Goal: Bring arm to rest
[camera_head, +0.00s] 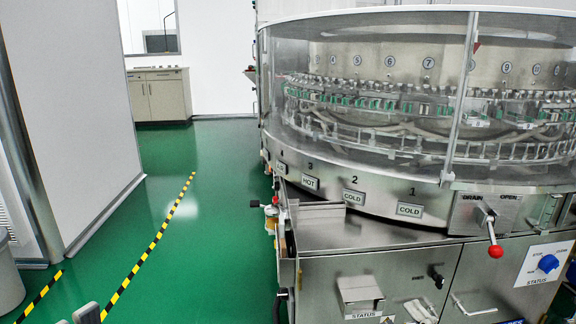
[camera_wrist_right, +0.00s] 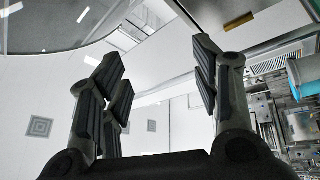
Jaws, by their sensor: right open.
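My right gripper (camera_wrist_right: 160,80) shows in the right wrist view with its dark padded fingers spread wide. Nothing is between them; white wall and ceiling lie behind. I cannot make out the right gripper in the head view. Grey tips that look like part of my left gripper (camera_head: 85,313) just enter the head view at the bottom left, over the green floor. Most of that gripper is cut off, so its opening cannot be judged. The rotary washer (camera_head: 380,240) fills the right side, with vials or small parts behind its clear curved cover.
A red-knobbed lever (camera_head: 495,251) sticks out from the washer's front by the DRAIN/OPEN plate. A blue knob (camera_head: 548,263) sits at the right. A cabinet (camera_head: 160,95) stands at the back. The green floor (camera_head: 215,230) beside the yellow-black stripe (camera_head: 150,247) is clear.

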